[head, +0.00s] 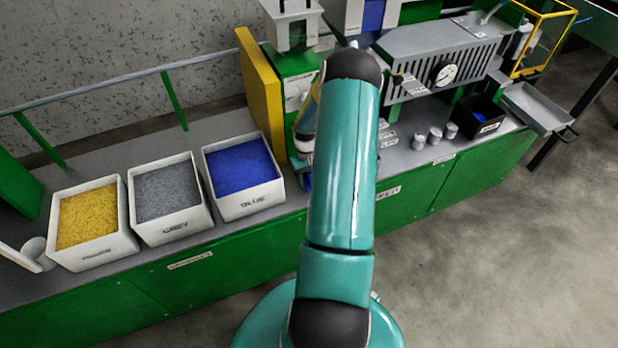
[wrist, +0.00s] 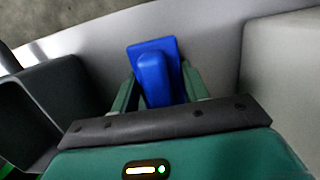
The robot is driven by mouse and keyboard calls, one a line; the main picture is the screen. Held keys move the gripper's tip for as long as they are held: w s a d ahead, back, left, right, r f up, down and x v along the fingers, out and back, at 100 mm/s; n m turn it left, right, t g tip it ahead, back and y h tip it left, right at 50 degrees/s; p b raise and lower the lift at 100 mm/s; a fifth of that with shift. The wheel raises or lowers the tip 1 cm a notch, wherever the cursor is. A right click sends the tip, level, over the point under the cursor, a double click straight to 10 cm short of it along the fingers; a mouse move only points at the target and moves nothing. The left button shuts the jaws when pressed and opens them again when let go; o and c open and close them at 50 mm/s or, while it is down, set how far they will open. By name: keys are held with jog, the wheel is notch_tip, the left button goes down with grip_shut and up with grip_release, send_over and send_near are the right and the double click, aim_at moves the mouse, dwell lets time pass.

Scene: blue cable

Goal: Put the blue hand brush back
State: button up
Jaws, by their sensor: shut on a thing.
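The blue hand brush (wrist: 155,62) shows in the wrist view between the two green fingers of my gripper (wrist: 158,84). The fingers are shut on its narrow raised part, and its wide flat part extends beyond them. In the head view my teal arm hides most of the gripper. A small patch of blue (head: 307,181) shows left of the arm, by the counter's front; I cannot tell for sure that it is the brush. In the wrist view a pale grey surface lies behind the brush; whether they touch is unclear.
White bins of yellow (head: 88,218), grey (head: 166,193) and blue granules (head: 240,167) stand left on the counter. A yellow panel (head: 260,95) and green machine stand beside them. Small cups (head: 436,136) and a black bin (head: 480,116) are at right. A dark box (wrist: 40,110) is close left in the wrist view.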

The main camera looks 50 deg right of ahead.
jog(key=shift+f, duration=0.3)
